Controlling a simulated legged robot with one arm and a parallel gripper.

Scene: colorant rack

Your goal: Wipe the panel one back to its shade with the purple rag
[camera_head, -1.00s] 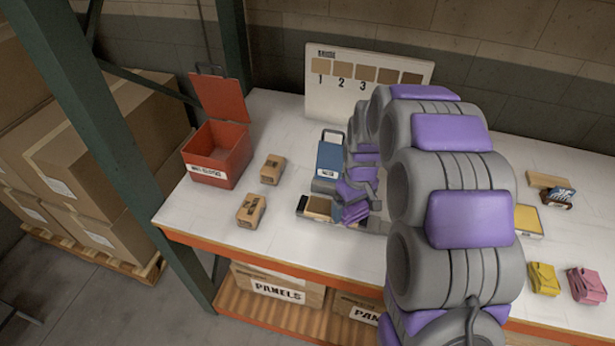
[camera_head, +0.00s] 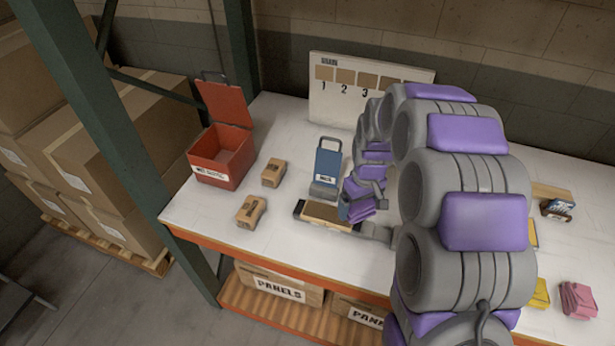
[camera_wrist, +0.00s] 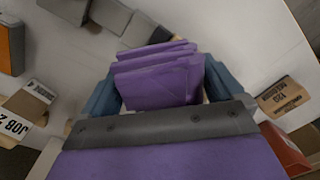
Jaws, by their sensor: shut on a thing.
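My gripper (camera_wrist: 160,92) is shut on a folded purple rag (camera_wrist: 158,80), which sits between its blue fingers in the wrist view. In the head view the rag (camera_head: 360,211) is at the right end of a tan-brown panel (camera_head: 323,213). I cannot tell whether the rag touches it. The panel lies flat in a dark holder (camera_head: 299,209) on the bench. The panel's right end is hidden by the rag and my gripper. A shade board (camera_head: 345,103) with numbered brown swatches stands at the back, its right part hidden by my arm.
A blue handled container (camera_head: 327,165) stands just behind the panel. Left are two tan blocks (camera_head: 273,172) (camera_head: 251,210) and an open red bin (camera_head: 221,158). Pink (camera_head: 577,299) and yellow (camera_head: 540,293) rags lie at right. The bench's front-left is clear.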

